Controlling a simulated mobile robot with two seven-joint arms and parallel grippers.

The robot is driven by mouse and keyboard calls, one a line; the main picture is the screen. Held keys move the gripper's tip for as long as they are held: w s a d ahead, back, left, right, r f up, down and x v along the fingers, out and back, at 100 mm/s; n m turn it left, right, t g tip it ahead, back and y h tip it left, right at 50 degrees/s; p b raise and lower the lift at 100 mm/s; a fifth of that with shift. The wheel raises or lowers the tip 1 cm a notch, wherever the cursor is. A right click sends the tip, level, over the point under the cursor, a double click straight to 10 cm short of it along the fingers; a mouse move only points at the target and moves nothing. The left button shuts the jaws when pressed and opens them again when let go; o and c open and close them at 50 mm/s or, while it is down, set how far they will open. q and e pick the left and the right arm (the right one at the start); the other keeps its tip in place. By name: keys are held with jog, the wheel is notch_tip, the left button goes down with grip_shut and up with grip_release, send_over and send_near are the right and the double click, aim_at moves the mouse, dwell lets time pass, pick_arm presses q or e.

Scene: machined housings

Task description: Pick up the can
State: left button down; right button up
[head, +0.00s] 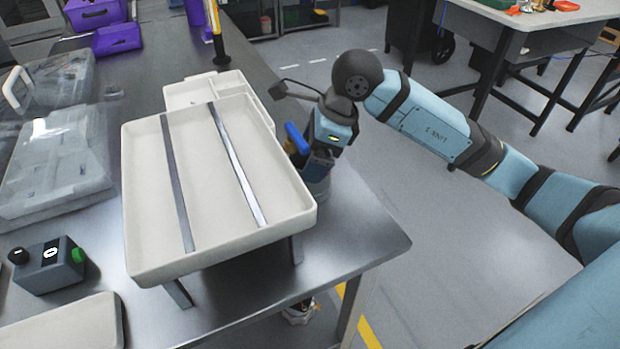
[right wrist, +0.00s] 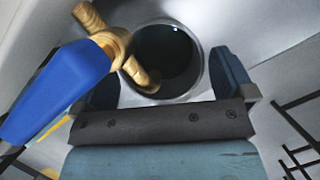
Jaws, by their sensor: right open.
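The can (head: 317,190) is a grey metal cylinder on the steel table, just right of the raised cream tray. In the right wrist view its round open mouth (right wrist: 198,72) is dark inside. A blue-handled tool (right wrist: 60,88) with a tan, twisted head lies across the near-left rim and reaches into the mouth. The blue handle also shows in the head view (head: 297,138). My right gripper (right wrist: 168,82) is open, with one dark blue finger on each side of the can. I cannot tell whether the fingers touch it. My left gripper is not in view.
The cream tray (head: 140,200) with two metal strips stands on legs close left of the can. A smaller cream tray (head: 178,97) lies behind it. A control box (head: 48,265) and clear cases (head: 60,165) are further left. The table's right edge is near the can.

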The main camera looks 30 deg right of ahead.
jog(key=shift+w+a+f, duration=0.1)
jog(key=shift+a+f, duration=0.05)
jog(key=shift+f, duration=0.4)
jog(key=c, duration=1.1)
jog(key=shift+r, duration=0.1)
